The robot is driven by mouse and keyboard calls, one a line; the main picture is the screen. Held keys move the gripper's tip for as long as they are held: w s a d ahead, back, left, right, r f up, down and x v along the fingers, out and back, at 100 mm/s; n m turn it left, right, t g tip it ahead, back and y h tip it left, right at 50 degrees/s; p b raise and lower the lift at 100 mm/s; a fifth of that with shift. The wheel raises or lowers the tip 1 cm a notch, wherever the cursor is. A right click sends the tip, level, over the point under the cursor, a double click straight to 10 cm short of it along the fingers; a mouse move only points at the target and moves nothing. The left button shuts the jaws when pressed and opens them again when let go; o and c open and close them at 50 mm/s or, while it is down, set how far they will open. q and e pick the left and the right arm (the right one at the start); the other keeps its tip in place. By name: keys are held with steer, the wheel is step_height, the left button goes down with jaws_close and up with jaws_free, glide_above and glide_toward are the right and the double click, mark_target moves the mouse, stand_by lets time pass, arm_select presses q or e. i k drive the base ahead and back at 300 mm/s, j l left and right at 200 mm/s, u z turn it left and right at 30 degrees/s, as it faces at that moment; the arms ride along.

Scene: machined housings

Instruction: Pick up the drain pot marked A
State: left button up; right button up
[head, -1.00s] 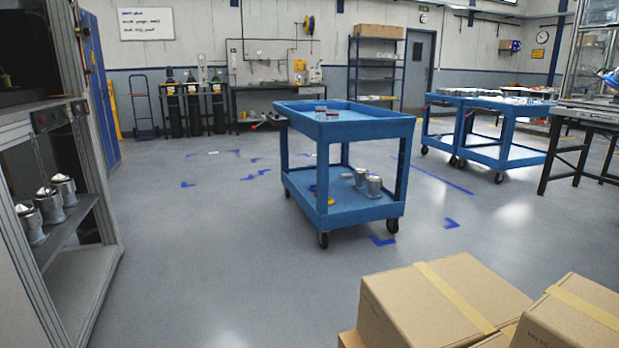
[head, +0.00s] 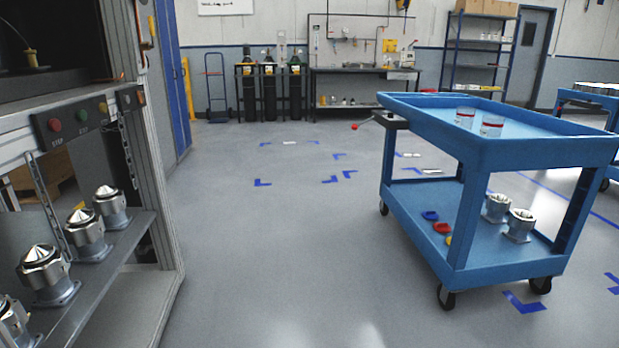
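Two metal pots (head: 496,207) and (head: 519,224) stand upright on the lower shelf of the blue cart (head: 470,262) at the right. Several metal housings with pointed tops (head: 88,236) stand in a row on a grey shelf (head: 119,243) of the machine at the left; the nearest is cut by the picture edge. I cannot read a letter A on any of them, so I cannot tell which is the drain pot marked A. Neither of my grippers is in view.
Two clear cups with red bands (head: 478,121) stand on the cart's top tray. Small blue, red and yellow rings (head: 441,228) lie on its lower shelf. The machine's button panel (head: 84,116) juts above its shelf. The floor (head: 290,250) between machine and cart is clear.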

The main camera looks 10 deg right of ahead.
mark_target(466, 116)
steer(key=i+z, duration=0.25)
steer(key=i, duration=0.4)
steer(key=i+z, duration=0.25)
steer(key=i, duration=0.4)
steer(key=i+j+z, duration=0.25)
steer(key=i, duration=0.35)
